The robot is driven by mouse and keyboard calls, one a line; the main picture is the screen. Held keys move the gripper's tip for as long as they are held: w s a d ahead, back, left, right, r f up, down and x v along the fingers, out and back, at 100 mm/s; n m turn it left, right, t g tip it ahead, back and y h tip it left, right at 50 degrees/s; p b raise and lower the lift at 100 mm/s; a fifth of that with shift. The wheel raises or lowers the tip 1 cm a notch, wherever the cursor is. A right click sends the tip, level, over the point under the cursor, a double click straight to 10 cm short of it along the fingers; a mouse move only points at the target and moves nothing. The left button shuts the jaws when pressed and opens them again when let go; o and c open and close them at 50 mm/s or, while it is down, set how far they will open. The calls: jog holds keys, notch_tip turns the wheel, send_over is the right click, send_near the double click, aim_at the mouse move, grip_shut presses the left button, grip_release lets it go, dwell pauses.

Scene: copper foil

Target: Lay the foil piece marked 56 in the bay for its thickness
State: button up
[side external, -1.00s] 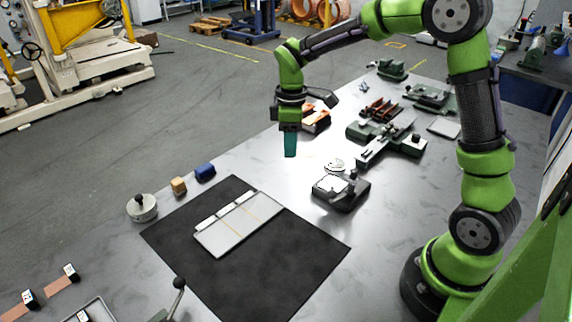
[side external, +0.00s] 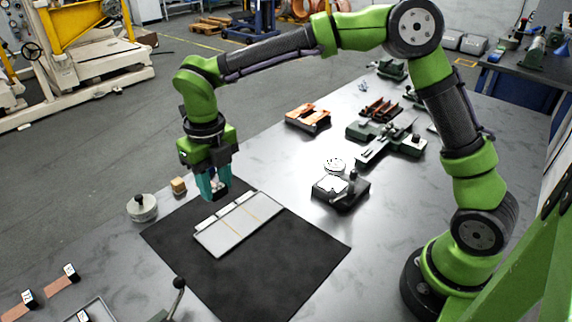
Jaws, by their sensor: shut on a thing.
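My gripper (side external: 216,194) is in the side external view, above the back left part of the black mat. Its teal fingers are shut on a small dark and pale thing, mostly hidden between them. I cannot read a mark on it. The pale tray (side external: 238,232) with divided bays lies on the mat, just to the right of and below my gripper in the picture. Its bays look empty. One copper foil strip (side external: 58,285) with a black and white tag lies at the lower left, and another strip (side external: 14,313) lies nearer. Their numbers are too small to read.
A round grey weight (side external: 142,208) and a tan block (side external: 179,186) stand left of my gripper. A lever (side external: 178,285) rises at the front. The mat's right side is clear.

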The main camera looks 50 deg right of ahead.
send_over(227, 241)
notch_tip(227, 241, down, 12)
jog(key=shift+r, duration=0.1)
dwell(0.5)
jog(key=shift+f, duration=1.4)
dwell(1.7)
jog(key=o, duration=0.7)
jog(key=shift+o, duration=0.2)
jog(key=shift+r, duration=0.2)
jog(key=shift+r, duration=1.35)
jog(key=o, duration=0.5)
jog(key=shift+o, duration=0.2)
